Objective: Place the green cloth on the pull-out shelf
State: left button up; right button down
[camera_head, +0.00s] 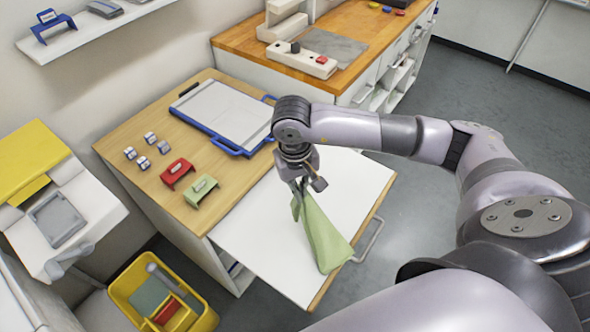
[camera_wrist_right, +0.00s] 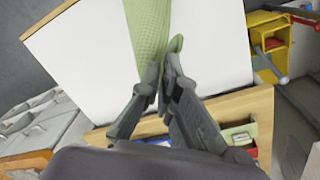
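The green cloth (camera_head: 322,236) hangs in folds from my right gripper (camera_head: 299,187) over the white pull-out shelf (camera_head: 258,232). Its lower end reaches the shelf's right part near the metal handle; I cannot tell how much of it rests on the surface. In the right wrist view the fingers of my right gripper (camera_wrist_right: 166,82) are closed together on the cloth (camera_wrist_right: 149,30), with the white shelf (camera_wrist_right: 215,45) behind it. My left gripper is not in view.
A yellow bin (camera_head: 127,283) stands on the floor. The shelf's left part is clear.

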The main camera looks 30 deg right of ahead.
jog(key=w+d+r+m+y+p, duration=0.15)
jog(key=w+d+r, duration=0.3)
jog(key=r, duration=0.55)
jog(key=w+d+r+m+h+p, duration=0.1)
jog(key=w+d+r+m+p, duration=0.15)
jog(key=w+r, duration=0.55)
notch_tip(320, 180, down, 8)
jog(key=s+m+b, duration=0.1)
jog(key=s+b, duration=0.1)
jog(key=b, duration=0.4)
jog(key=shift+s+d, duration=0.15)
jog(key=shift+d, duration=0.05)
jog(key=shift+y, duration=0.25)
